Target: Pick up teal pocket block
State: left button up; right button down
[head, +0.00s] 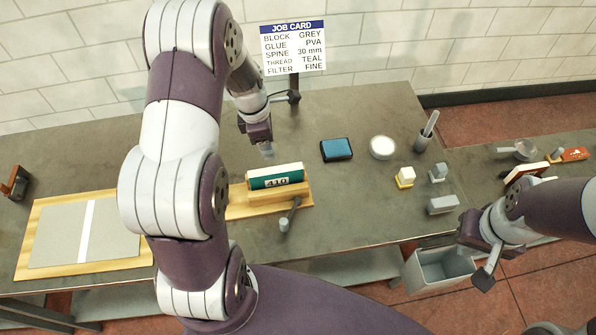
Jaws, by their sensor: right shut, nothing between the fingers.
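A teal block (262,182) with a cream top and a label reading 410 stands on a light wooden stand (240,207) near the middle of the table. My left gripper (268,153) points down just above and behind the block, apart from it as far as I can see. Its fingers are small here and I cannot tell their opening. My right gripper (484,278) is shut and empty, at the lower right beside the grey bin.
A board with grey cover pieces (62,240) lies at left. A blue pad (336,149), white round dish (382,147), cup (422,142) and small blocks (442,204) stand right. A grey bin (428,278) is below the front edge. A job card (293,47) stands behind.

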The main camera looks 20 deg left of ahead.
aim_at(275, 170)
pick_arm(q)
jog(key=shift+n, duration=0.5)
jog(key=f+p, duration=0.1)
jog(key=f, duration=0.3)
jog(key=d+f+p, duration=0.1)
jog(key=f, duration=0.2)
jog(key=f+p, duration=0.1)
jog(key=f, duration=0.3)
jog(key=shift+s+d+f, duration=0.15)
jog(key=shift+d+f, duration=0.05)
jog(key=shift+f, duration=0.55)
grip_shut()
